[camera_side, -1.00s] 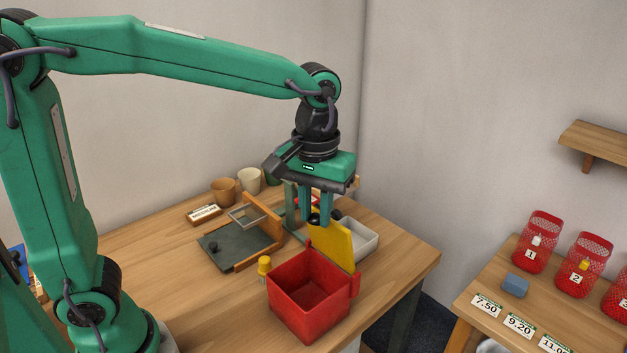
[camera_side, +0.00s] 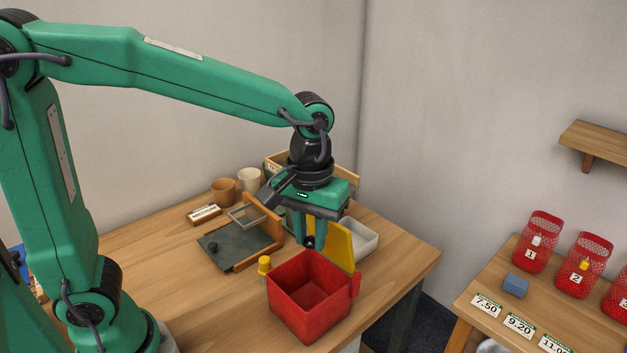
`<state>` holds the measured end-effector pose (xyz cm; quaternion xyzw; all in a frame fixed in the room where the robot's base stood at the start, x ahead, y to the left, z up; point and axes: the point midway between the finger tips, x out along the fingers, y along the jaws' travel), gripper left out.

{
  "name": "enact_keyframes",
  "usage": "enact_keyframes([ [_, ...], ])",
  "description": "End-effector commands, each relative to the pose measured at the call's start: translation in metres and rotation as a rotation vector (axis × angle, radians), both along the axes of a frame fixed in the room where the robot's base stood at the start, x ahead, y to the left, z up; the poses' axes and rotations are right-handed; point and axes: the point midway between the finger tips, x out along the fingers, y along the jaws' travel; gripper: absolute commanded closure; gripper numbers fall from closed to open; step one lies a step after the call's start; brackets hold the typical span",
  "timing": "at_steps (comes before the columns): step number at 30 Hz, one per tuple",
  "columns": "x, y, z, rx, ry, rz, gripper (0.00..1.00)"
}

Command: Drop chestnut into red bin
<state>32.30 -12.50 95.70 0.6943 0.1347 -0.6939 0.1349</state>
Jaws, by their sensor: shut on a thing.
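The red bin (camera_side: 312,325) stands open on the wooden table, with a yellow panel (camera_side: 341,247) upright at its back. No chestnut shows on the visible part of its floor. My gripper (camera_side: 312,241) points down and is shut on a small dark thing (camera_side: 310,243), probably the chestnut, mostly hidden by the fingers. In the picture the fingertips are just above the bin's back left rim and overlap the yellow panel's left part. I cannot tell how far they are from the panel.
A yellow-capped jar (camera_side: 264,268) stands close to the bin's left. A dark green board with a wooden upright (camera_side: 232,250) lies further left. A white tray (camera_side: 366,240) is behind the panel. The table's front left is clear.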

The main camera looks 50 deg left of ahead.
Motion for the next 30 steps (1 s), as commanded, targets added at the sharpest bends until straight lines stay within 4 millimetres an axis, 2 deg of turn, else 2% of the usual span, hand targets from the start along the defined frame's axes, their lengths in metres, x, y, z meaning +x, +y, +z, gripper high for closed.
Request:
enact_keyframes([
  [9, -0.001, 0.0, -0.025, 0.001, 0.003, 0.0, 0.99],
  [22, 0.0, 0.0, -0.03, 0.0, 0.0, 0.0, 0.99],
  [23, 0.0, 0.0, -0.03, 0.0, 0.0, 0.0, 0.72],
  [26, 0.0, 0.0, -0.029, 0.0, 0.0, 0.0, 0.53],
  [30, 0.0, 0.0, -0.029, 0.0, 0.0, 0.0, 0.53],
])
